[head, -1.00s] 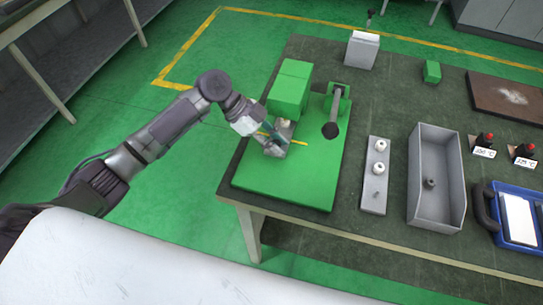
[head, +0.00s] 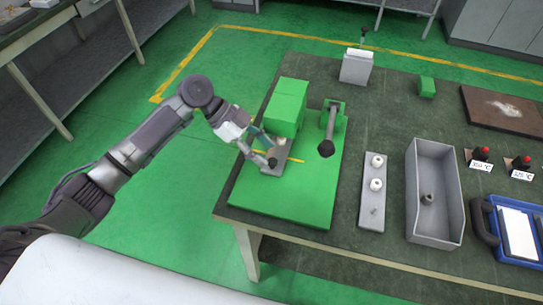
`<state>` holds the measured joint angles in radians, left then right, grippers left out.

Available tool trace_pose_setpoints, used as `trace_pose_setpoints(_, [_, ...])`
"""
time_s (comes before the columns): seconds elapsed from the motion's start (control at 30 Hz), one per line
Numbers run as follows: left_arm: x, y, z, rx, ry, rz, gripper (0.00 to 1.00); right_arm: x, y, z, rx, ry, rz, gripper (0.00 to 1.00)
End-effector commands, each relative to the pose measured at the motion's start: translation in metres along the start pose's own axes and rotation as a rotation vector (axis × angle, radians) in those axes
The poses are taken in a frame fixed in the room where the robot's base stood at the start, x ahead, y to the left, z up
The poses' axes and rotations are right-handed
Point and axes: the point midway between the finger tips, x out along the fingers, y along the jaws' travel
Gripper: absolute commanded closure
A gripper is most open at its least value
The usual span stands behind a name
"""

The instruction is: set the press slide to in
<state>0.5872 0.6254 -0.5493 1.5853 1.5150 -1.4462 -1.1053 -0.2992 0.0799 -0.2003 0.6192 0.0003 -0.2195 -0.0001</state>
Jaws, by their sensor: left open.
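The green press stands at the left end of the table, with a base plate (head: 295,205), an upright block (head: 292,105) and a lever with a dark knob (head: 326,148). A grey piece that looks like the press slide (head: 283,157) sits low in front of the block, with a yellow strip beside it. My left gripper (head: 265,158) is open, at the left side of this grey piece, and covers part of it. I cannot tell whether its fingers touch the piece. My right gripper is not in view.
Right of the press lie a grey plate with white knobs (head: 372,205), a grey open bin (head: 450,222) and a blue tray (head: 515,252). A white-grey box (head: 357,68) and a small green block (head: 427,87) stand behind. The floor left of the table is clear.

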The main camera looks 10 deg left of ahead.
Motion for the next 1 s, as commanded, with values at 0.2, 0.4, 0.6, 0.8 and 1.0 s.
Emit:
trace_pose_setpoints(0.2, [-0.048, -0.001, 0.0, 0.0, -0.002, -0.003, 0.5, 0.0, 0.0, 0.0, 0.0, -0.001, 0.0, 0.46])
trace_pose_setpoints(0.4, [-0.073, -0.001, 0.0, 0.001, 0.0, -0.002, 0.5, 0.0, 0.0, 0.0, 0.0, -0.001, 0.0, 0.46])
trace_pose_setpoints(0.6, [-0.079, -0.001, 0.0, 0.0, 0.0, 0.0, 0.5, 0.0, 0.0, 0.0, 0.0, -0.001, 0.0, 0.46])
trace_pose_setpoints(0.8, [-0.079, -0.001, 0.0, 0.0, 0.0, -0.001, 0.5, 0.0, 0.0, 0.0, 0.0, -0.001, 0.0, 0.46])
trace_pose_setpoints(1.0, [-0.079, -0.001, 0.0, 0.0, 0.0, -0.001, 0.5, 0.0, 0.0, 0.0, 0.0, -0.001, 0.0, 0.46])
